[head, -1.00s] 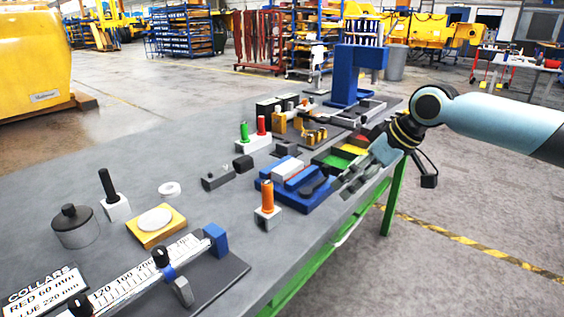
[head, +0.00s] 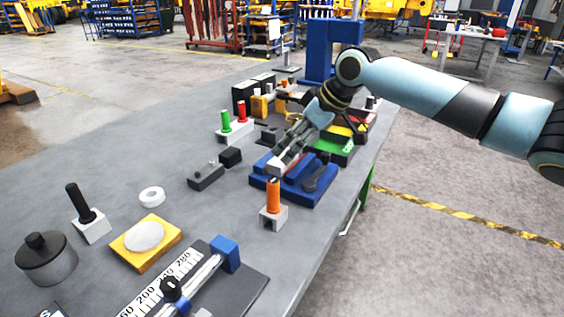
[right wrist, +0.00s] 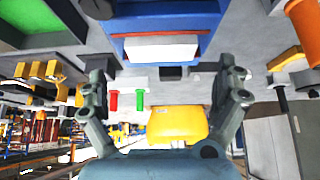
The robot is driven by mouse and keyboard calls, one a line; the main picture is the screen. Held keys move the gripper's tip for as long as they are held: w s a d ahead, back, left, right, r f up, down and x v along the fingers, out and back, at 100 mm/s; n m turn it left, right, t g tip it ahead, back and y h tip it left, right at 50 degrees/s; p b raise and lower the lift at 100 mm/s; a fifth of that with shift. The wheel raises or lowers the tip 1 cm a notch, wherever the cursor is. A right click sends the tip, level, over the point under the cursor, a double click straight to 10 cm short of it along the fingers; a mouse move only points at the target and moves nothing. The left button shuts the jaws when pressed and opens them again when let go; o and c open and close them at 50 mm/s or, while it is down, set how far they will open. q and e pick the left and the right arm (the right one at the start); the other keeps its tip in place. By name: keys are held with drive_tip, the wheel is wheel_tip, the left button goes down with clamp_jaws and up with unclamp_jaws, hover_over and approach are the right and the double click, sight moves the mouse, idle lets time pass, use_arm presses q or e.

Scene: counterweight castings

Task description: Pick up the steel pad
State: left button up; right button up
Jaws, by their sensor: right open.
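A pale rectangular block, which looks like the steel pad (right wrist: 160,47), lies in a blue tray (right wrist: 213,17) in the right wrist view. In the head view the blue tray (head: 298,198) sits near the table's right edge, and my right gripper partly hides the pale block there. My right gripper (head: 280,162) reaches down over the tray from the upper right. In the right wrist view its two fingers (right wrist: 165,75) are wide apart with nothing between them, and the block appears beyond their tips. My left gripper is not in view.
An orange-topped post in a white block (head: 273,212) stands just in front of the tray. Dark blocks (head: 206,175) lie to its left, red and green posts (head: 235,128) behind. A green bin (head: 335,148) is behind right.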

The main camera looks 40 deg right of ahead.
drive_tip(key=x, duration=0.5)
drive_tip(key=shift+a+f, duration=0.1)
drive_tip(key=shift+a, duration=0.05)
drive_tip(key=shift+w+f, duration=0.1)
drive_tip(key=shift+w, duration=0.05)
drive_tip(key=c, duration=1.3)
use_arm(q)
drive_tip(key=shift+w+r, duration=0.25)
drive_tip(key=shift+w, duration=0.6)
use_arm(e)
drive_tip(key=shift+c, duration=1.1)
